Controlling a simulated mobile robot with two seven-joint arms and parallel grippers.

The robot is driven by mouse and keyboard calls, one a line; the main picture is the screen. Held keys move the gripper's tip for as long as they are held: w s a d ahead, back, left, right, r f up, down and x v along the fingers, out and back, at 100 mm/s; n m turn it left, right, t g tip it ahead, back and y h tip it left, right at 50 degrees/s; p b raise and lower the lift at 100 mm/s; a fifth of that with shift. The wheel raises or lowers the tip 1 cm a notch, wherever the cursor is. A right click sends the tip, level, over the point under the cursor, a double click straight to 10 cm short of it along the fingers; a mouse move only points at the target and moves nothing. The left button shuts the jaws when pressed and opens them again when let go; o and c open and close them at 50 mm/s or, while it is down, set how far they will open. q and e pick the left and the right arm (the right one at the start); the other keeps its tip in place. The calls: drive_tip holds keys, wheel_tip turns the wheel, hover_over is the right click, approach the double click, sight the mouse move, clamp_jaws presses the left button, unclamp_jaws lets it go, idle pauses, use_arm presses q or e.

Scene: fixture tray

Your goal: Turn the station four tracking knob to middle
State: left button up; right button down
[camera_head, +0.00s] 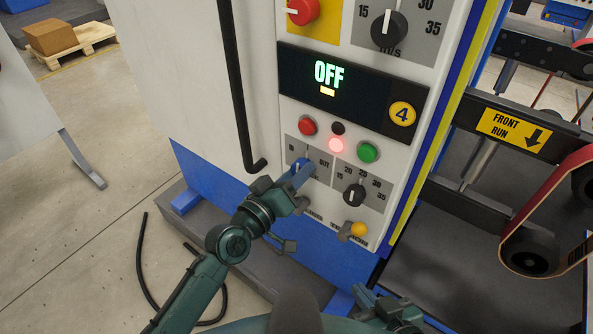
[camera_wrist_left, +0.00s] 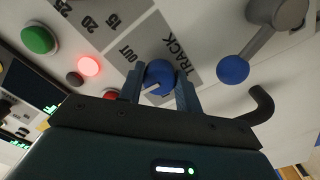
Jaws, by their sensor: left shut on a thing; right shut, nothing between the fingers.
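The blue tracking knob (camera_head: 299,165) sits on a grey plate of the station four panel, below the red lamp. The wrist view shows the knob (camera_wrist_left: 159,73) close up, beside the words TRACK and OUT, its white pointer line toward the lower left. My left gripper (camera_head: 301,172) is shut on the knob; in the wrist view its two fingers (camera_wrist_left: 160,92) stand on either side of it. The fingers partly hide the knob in the head view. My right gripper (camera_head: 372,300) is low at the bottom edge, away from the panel controls, shut and empty.
The display (camera_head: 328,75) reads OFF, beside a yellow 4 badge (camera_head: 402,114). Nearby are a red button (camera_head: 307,125), a lit red lamp (camera_head: 337,145), a green button (camera_head: 368,152) and a black speed knob (camera_head: 354,195). A black handle bar (camera_head: 240,90) runs at left.

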use_arm(q)
drive_tip(key=shift+n, duration=0.4)
drive_tip(key=o, duration=1)
drive_tip(key=v, duration=1.3)
drive_tip(key=shift+b, duration=0.35)
drive_tip(key=shift+s, duration=0.1)
